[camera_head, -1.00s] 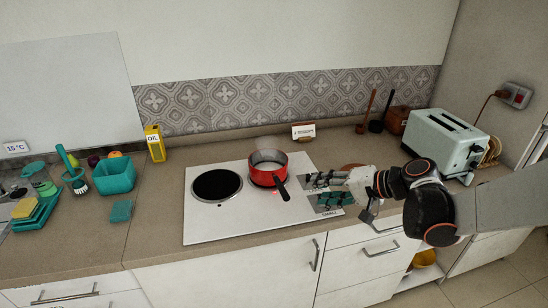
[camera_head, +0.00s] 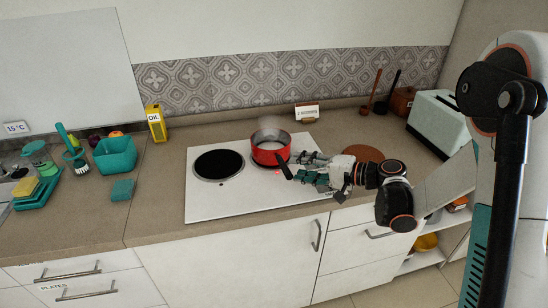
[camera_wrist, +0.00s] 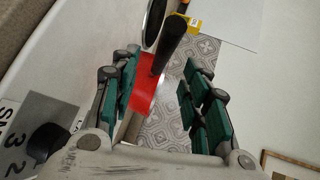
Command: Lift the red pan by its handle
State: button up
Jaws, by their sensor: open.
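The red pan (camera_head: 270,152) stands on the white cooktop (camera_head: 205,208), and its inside looks pale. Its black handle (camera_head: 284,170) points toward the front right. My gripper (camera_head: 302,168) is open at the pan's right, close to the handle. In the wrist view the gripper's green finger pads (camera_wrist: 158,98) stand apart on either side. The black handle (camera_wrist: 172,42) and a red strip of the pan (camera_wrist: 147,88) show between the fingers, in line with the opening. I cannot tell whether any finger touches the handle.
A black burner (camera_head: 218,164) is left of the pan. A toaster (camera_head: 438,122) stands at the back right, and a small sign (camera_head: 306,112) stands behind the cooktop. A teal basin (camera_head: 115,154) and sponge (camera_head: 123,190) are at the left. The counter between them and the cooktop is clear.

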aim_at(283, 165)
jog(key=shift+b+x, duration=1.2)
jog(key=shift+x, duration=2.15)
jog(key=shift+r, duration=0.2)
grip_shut()
